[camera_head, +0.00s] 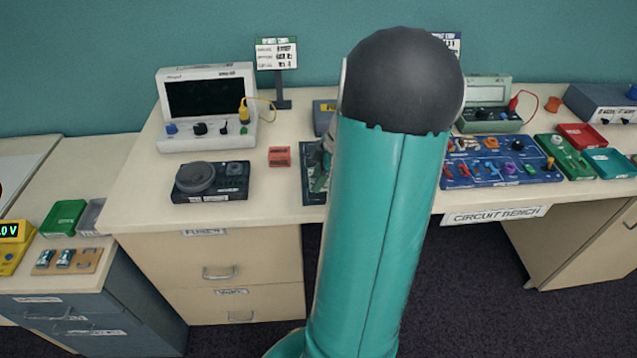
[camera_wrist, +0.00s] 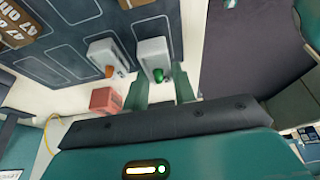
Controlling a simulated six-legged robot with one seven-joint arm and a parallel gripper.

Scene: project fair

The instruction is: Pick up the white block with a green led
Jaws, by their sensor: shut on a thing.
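The white block with a green led (camera_wrist: 153,50) is in the wrist view, its green led facing my gripper. My gripper (camera_wrist: 160,86) has its two green fingers at the block's near end, one on each side, and is shut on it. A similar white block with an orange led (camera_wrist: 103,54) is just left of it. Both appear over the dark mat (camera_wrist: 75,42). In the head view my arm hides the gripper and the block; only a sliver of the mat (camera_head: 308,187) shows. I cannot tell whether the held block touches the mat.
A red block (camera_head: 279,156) is left of the mat and shows in the wrist view (camera_wrist: 106,101). A black device with a dial (camera_head: 211,181) and an oscilloscope (camera_head: 206,105) stand farther left. A blue component board (camera_head: 500,160) is right of my arm. The bench's front edge is close.

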